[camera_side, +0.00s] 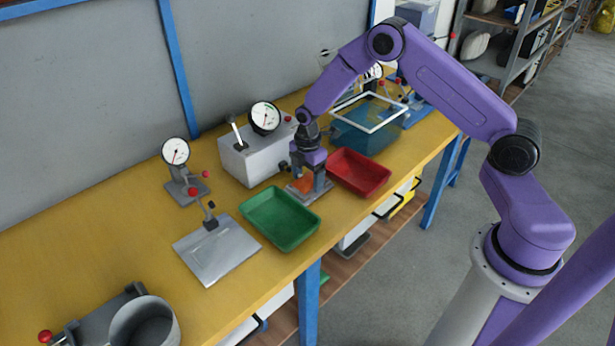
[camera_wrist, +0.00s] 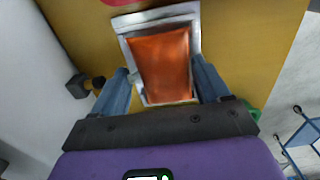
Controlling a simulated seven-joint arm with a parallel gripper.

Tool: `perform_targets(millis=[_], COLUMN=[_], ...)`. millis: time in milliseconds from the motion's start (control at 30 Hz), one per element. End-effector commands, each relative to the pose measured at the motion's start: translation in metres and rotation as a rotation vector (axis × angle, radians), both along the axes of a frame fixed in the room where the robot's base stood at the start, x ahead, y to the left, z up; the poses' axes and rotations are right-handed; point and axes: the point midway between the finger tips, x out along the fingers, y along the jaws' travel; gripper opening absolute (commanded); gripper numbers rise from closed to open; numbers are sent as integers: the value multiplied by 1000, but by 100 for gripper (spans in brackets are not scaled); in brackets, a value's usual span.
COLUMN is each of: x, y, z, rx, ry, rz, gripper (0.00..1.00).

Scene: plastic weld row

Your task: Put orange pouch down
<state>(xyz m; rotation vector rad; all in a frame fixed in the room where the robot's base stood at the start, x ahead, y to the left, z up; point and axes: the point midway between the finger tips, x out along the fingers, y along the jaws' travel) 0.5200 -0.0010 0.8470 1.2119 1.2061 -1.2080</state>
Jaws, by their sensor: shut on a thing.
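The orange pouch (camera_wrist: 160,62) has a silver border and lies between the two fingers of my gripper (camera_wrist: 162,80) in the wrist view. The fingers press on its left and right edges. In the side view the pouch (camera_side: 302,184) is partly hidden by my gripper (camera_side: 310,186), which points down between the green tray and the red tray. The pouch is low over the yellow bench (camera_side: 120,215); I cannot tell whether it touches the surface.
The green tray (camera_side: 280,218) and red tray (camera_side: 358,173) flank my gripper closely. A grey box with a gauge (camera_side: 255,155) stands behind it. A flat metal plate (camera_side: 216,250) and a gauge stand (camera_side: 180,175) are left. A blue clear bin (camera_side: 362,138) is behind the red tray.

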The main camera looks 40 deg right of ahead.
Motion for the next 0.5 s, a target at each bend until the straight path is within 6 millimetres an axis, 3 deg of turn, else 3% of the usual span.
perform_targets(millis=[400, 433, 500], x=[0, 0, 0], y=[1, 1, 1], z=[-5, -4, -4], rx=[0, 0, 0], ry=[0, -1, -1], rz=[1, 1, 1], gripper=[47, 85, 100])
